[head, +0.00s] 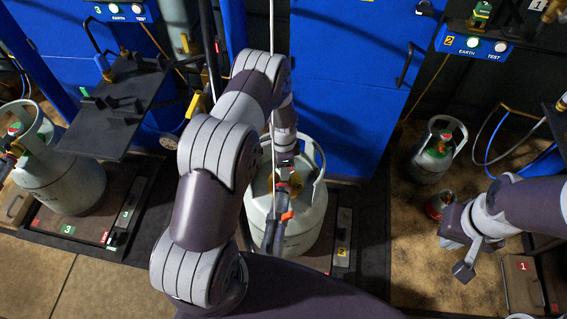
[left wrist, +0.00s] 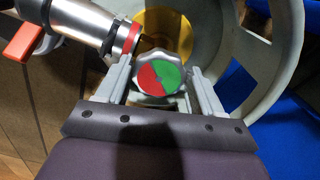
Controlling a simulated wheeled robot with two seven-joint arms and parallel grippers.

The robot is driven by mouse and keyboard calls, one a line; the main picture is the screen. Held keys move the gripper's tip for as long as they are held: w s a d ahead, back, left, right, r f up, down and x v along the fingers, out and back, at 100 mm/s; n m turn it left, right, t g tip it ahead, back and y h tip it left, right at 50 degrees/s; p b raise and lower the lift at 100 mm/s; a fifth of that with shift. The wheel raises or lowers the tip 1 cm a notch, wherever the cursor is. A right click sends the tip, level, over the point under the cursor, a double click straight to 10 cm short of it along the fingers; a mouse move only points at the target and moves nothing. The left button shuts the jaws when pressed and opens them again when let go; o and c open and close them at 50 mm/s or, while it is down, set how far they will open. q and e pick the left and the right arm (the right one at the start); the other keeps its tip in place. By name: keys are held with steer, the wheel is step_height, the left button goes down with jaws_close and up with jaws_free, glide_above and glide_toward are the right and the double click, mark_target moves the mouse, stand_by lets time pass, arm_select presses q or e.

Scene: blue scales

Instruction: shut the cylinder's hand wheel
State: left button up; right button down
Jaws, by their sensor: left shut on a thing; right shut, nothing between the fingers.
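The pale grey cylinder (head: 308,225) stands upright on the middle scale, with an open collar around its top. Its hand wheel (left wrist: 158,74) has a silver lobed rim and a half red, half green face. My left gripper (left wrist: 158,82) is shut on the hand wheel, one finger on each side of it. In the head view my left arm partly covers the cylinder's top and the wheel. A hose coupling (left wrist: 92,22) with an orange lever joins the valve beside the wheel. My right gripper (head: 461,262) is shut and empty at the right, away from the cylinder.
Another grey cylinder (head: 70,180) stands on the scale at the left. A small cylinder (head: 430,160) and a red-topped canister (head: 438,204) stand on the floor at the right. A blue cabinet (head: 345,75) rises behind the middle cylinder. A dark shelf (head: 115,125) projects at the left.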

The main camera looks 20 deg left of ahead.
arm_select(q)
steer(key=m, duration=0.4)
steer(key=shift+w, duration=0.2)
steer(key=shift+w+m, duration=0.15)
steer(key=shift+m, duration=2.35)
steer(key=o, duration=1)
steer(key=shift+o, duration=0.2)
steer(key=shift+r, duration=0.1)
step_height(320, 180, up, 13)
steer(key=p, duration=0.1)
steer(key=shift+f+p, duration=0.2)
steer(key=shift+p, duration=0.1)
